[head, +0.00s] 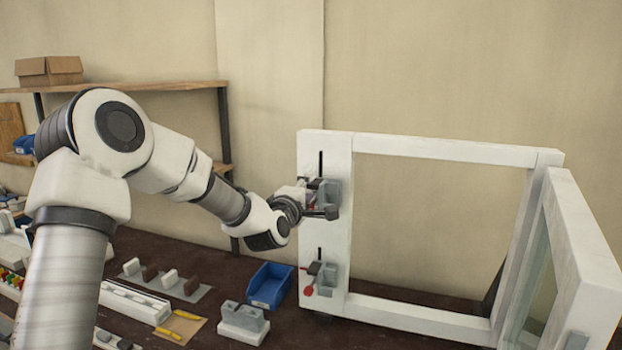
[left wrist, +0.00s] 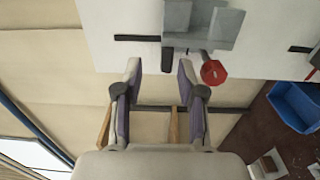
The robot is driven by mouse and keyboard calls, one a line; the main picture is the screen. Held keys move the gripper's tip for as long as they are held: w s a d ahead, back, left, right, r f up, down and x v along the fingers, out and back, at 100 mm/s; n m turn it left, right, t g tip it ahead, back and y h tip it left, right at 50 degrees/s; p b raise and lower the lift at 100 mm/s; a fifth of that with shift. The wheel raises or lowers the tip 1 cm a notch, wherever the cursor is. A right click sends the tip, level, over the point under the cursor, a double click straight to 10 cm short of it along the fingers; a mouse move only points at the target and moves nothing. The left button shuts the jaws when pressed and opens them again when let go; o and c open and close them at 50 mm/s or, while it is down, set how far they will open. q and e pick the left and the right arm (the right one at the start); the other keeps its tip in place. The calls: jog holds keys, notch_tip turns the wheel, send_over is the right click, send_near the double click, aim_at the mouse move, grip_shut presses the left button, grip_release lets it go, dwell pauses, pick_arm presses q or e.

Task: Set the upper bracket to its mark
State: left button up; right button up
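The upper bracket (head: 333,190) is a grey block on the left upright of a white frame (head: 310,150), below a black vertical slot. It also shows in the left wrist view (left wrist: 215,25), with a red knob (left wrist: 213,72) beside it. My left gripper (head: 318,198) is at this bracket and partly covers it in the head view. No mark is clearly visible. My right gripper is out of view.
A lower bracket (head: 326,280) with a red knob sits on the same upright. A blue bin (head: 270,285) and a grey block (head: 243,322) stand on the dark bench before the frame. A hinged white panel (head: 578,260) stands open at right.

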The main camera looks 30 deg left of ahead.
aim_at(311, 187)
pick_arm(q)
jog(key=w, duration=0.1)
jog(key=w+a+f, duration=0.1)
jog(key=w, duration=0.1)
jog(key=shift+w+a+f, duration=0.15)
jog(key=shift+w, duration=0.2)
jog(key=shift+s+r, duration=0.25)
jog(key=shift+s, duration=0.1)
jog(key=shift+c, duration=0.7)
jog(key=shift+s+d+r, duration=0.15)
jog(key=shift+s+d, duration=0.1)
grip_shut()
jog(key=shift+r, duration=1.25)
grip_release()
jog(key=shift+o, duration=0.7)
jog(key=shift+w+f, duration=0.1)
jog(key=shift+w, duration=0.1)
jog(key=shift+w+a+f, duration=0.1)
jog(key=shift+w+f, duration=0.05)
jog(key=v, duration=1.2)
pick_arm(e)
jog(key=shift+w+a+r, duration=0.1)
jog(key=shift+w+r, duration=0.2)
